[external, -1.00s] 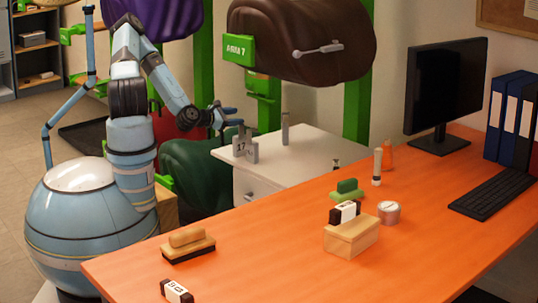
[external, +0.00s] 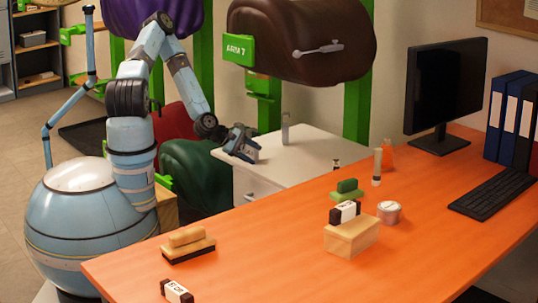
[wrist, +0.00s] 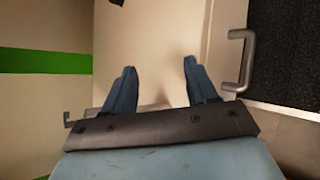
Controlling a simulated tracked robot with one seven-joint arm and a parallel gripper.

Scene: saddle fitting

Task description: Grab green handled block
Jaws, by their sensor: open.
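The green handled block (external: 347,190) stands on the orange desk (external: 270,220) in the external view, behind the wooden box. Its dark green handle is on top of a lighter green base. My gripper (external: 243,150) is well to its left, low over the left part of the white cabinet. In the wrist view my gripper (wrist: 160,64) has its two blue fingers spread apart with nothing between them. The green handled block is not seen in the wrist view.
A wooden box (external: 351,238) with a black-and-white eraser on it stands in front of the block. A round tin (external: 389,212) and a pale cylinder (external: 377,167) are close by. A wooden-handled brush (external: 187,245) lies at left. A grey post (external: 285,128) stands on the white cabinet (external: 300,155).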

